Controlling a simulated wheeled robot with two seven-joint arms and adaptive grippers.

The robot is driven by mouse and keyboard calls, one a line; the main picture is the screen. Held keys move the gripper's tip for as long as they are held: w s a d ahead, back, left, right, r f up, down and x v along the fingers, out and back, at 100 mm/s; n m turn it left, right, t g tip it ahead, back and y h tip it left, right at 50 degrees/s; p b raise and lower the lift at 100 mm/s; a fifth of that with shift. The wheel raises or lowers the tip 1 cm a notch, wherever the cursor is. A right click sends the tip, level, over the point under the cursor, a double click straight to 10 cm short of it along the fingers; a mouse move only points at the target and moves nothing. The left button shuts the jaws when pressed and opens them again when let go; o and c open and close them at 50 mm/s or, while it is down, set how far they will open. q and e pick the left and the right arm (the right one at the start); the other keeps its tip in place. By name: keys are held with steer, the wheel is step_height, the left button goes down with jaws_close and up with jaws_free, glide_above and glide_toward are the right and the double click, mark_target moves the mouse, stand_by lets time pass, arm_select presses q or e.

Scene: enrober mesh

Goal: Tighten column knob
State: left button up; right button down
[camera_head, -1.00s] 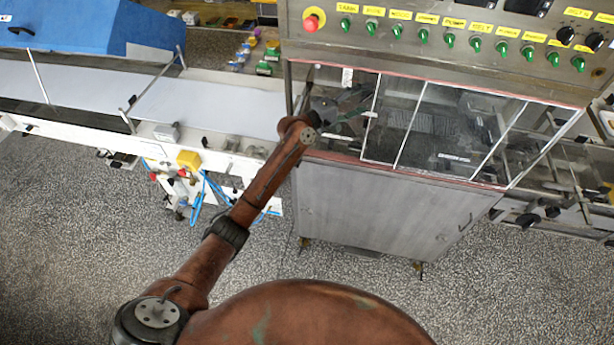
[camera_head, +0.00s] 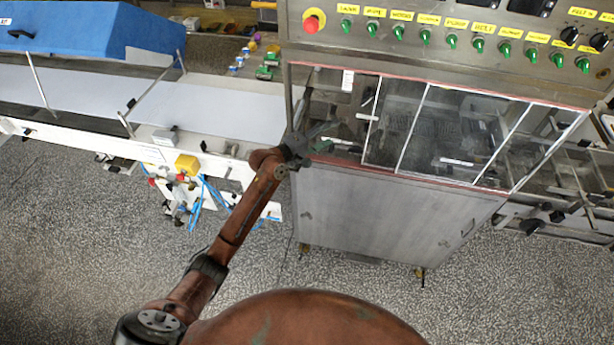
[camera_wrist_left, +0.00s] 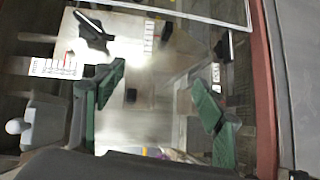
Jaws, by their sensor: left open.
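My left gripper (camera_head: 327,137) is at the left front corner of the glazed machine cabinet. Its two green-padded fingers are apart with nothing between them; they also show in the left wrist view (camera_wrist_left: 160,88). Beyond the fingers there, a black knob-like handle (camera_wrist_left: 93,32) sits on a bright metal plate, above the left finger in the picture and apart from it. I cannot tell for certain which part is the column knob. My right gripper is not in view.
A control panel (camera_head: 450,22) with green switches and a red button (camera_head: 313,20) overhangs the cabinet window (camera_head: 440,130). A white conveyor belt (camera_head: 215,108) and blue hood (camera_head: 90,25) lie left. In the wrist view, a reddish frame edge (camera_wrist_left: 262,90) runs close to the right finger.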

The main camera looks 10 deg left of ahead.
arm_select(q)
steer(key=s+a+f+y+b, duration=0.1)
steer(key=a+f, duration=0.1)
steer(key=f, duration=0.5)
steer(key=s+a+f+y, duration=0.1)
steer(key=a+f, duration=0.1)
steer(key=f, duration=0.5)
steer(key=s+a+f+g+y+b, duration=0.1)
steer(key=a+f, duration=0.2)
steer(key=f, duration=0.4)
steer(key=shift+s+f+m+b, duration=0.1)
steer(key=shift+m+b, duration=0.2)
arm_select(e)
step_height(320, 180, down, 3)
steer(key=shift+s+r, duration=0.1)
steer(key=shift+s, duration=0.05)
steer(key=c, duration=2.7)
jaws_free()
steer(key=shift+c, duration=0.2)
